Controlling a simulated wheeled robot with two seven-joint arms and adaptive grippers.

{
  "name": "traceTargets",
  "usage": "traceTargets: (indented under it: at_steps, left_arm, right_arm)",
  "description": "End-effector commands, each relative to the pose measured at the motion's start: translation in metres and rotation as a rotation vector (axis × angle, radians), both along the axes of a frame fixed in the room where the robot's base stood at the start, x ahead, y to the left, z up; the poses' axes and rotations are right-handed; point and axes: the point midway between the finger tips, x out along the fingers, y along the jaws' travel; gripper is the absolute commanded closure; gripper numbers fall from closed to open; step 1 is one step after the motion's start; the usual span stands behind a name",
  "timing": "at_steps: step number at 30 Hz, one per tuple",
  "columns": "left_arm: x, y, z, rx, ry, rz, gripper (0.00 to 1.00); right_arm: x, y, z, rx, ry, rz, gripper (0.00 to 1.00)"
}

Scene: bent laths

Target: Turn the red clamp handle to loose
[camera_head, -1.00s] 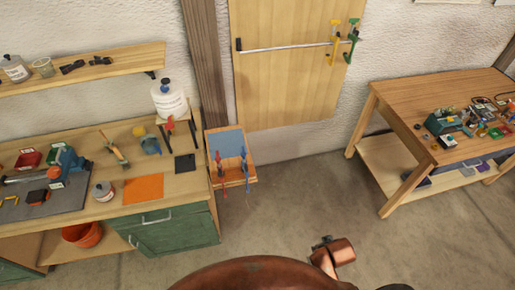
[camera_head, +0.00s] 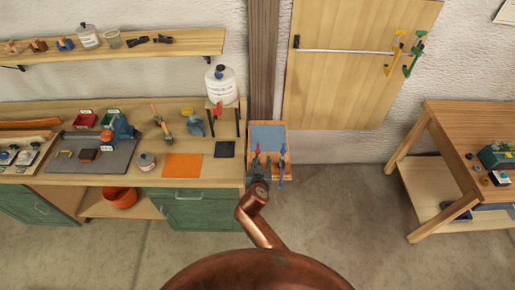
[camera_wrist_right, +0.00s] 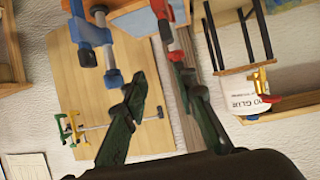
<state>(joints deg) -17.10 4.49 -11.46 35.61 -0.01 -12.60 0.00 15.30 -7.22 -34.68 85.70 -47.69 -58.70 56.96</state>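The red clamp (camera_head: 258,152) stands upright at the front of a small wooden stand beside the bench, partly hidden by my right gripper (camera_head: 259,171). In the right wrist view the red clamp (camera_wrist_right: 162,14) runs down toward the right finger of my gripper (camera_wrist_right: 163,82). The two dark fingers are apart, so the gripper is open. Whether the right finger touches the clamp, and how its handle is turned, I cannot tell. A blue clamp (camera_head: 282,160) stands just right of the red one; it also shows in the right wrist view (camera_wrist_right: 91,32). My left gripper is out of view.
The stand (camera_head: 268,137) has a blue-grey panel. The workbench (camera_head: 70,178) on the left holds tools, an orange mat (camera_head: 182,166) and a white jug (camera_head: 221,86) on a small rack. Another table (camera_head: 475,125) stands at right. The floor between is clear.

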Motion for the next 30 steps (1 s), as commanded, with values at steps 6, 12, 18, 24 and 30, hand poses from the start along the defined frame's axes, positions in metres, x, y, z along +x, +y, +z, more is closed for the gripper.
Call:
traceTargets:
  at_steps: [6, 12, 18, 24, 30]
  left_arm:
    - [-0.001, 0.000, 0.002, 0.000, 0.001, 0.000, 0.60]
    - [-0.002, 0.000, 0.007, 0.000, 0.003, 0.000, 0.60]
    - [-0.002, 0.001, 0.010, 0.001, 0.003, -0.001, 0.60]
    - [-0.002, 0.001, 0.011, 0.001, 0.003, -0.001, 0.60]
    - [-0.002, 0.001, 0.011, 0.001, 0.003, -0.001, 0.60]
  right_arm:
    - [0.019, 0.027, 0.014, -0.007, -0.055, 0.031, 0.74]
    - [0.046, 0.024, 0.003, -0.008, -0.054, 0.030, 0.74]
    - [0.070, 0.021, -0.008, -0.008, -0.053, 0.030, 0.74]
    - [0.081, 0.020, -0.014, -0.004, -0.052, 0.028, 0.74]
    - [0.082, 0.020, -0.014, -0.003, -0.052, 0.028, 0.74]
